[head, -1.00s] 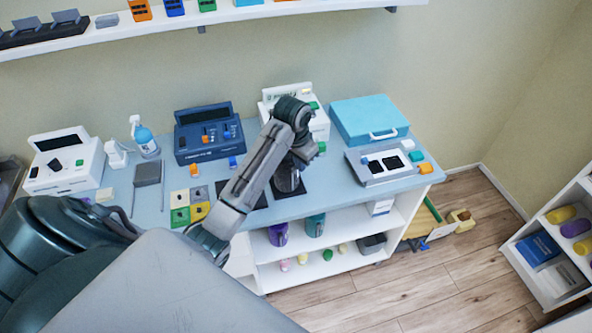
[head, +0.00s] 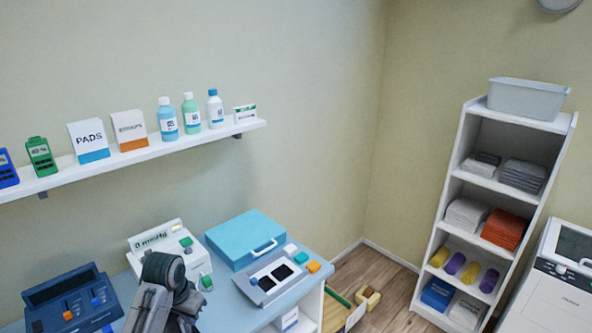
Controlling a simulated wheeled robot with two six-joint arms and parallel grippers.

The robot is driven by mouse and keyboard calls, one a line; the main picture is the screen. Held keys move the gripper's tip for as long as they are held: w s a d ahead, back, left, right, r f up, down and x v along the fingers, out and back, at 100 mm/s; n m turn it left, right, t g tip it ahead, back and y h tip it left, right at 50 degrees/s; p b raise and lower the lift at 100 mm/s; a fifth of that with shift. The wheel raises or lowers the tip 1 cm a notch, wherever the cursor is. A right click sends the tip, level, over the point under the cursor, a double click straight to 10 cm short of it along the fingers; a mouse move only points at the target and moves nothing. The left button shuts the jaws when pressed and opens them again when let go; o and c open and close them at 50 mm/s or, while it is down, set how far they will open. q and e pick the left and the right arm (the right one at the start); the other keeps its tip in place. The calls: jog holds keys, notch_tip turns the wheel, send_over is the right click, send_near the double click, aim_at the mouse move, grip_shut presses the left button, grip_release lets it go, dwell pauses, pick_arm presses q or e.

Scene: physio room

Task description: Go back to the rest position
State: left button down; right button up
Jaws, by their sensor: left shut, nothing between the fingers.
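My left arm comes in at the bottom edge, left of the middle, in front of the blue-grey counter (head: 232,306). My left gripper (head: 187,308) shows only in part, low at the bottom edge below its dark wrist joint. It is shut and empty. Its fingertips are mostly hidden or cut off by the frame. It is in front of a white device with a display (head: 168,244) and right of a dark blue device (head: 75,300). My right gripper is not in view.
A teal case (head: 240,238) and a grey panel device (head: 272,279) stand right of my arm. A wall shelf (head: 140,157) holds bottles and boxes above. A white shelf unit (head: 445,210) stands at the right. Some floor (head: 385,275) is clear between.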

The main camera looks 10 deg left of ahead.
pick_arm(q)
jog(key=s+d+f, duration=0.3)
jog(key=s+f, duration=0.3)
jog(key=s, duration=0.7)
jog(key=s+d+r+n+t+y, duration=0.1)
jog(key=s+d+t, duration=0.1)
jog(key=s, duration=1.4)
notch_tip(320, 180, down, 38)
jog(key=a+g+b, duration=0.1)
jog(key=a+b, duration=0.2)
jog(key=b, duration=0.5)
jog(key=s+f+b, duration=0.3)
jog(key=s+f, duration=0.6)
jog(key=f, duration=0.3)
jog(key=s+f+g+b, duration=0.1)
jog(key=s+f+b, duration=0.2)
jog(key=s+f, duration=0.7)
notch_tip(320, 180, down, 4)
jog(key=shift+s+a+r+n+g, duration=0.15)
jog(key=shift+a+r+n+g, duration=0.05)
jog(key=shift+a+n+g, duration=0.15)
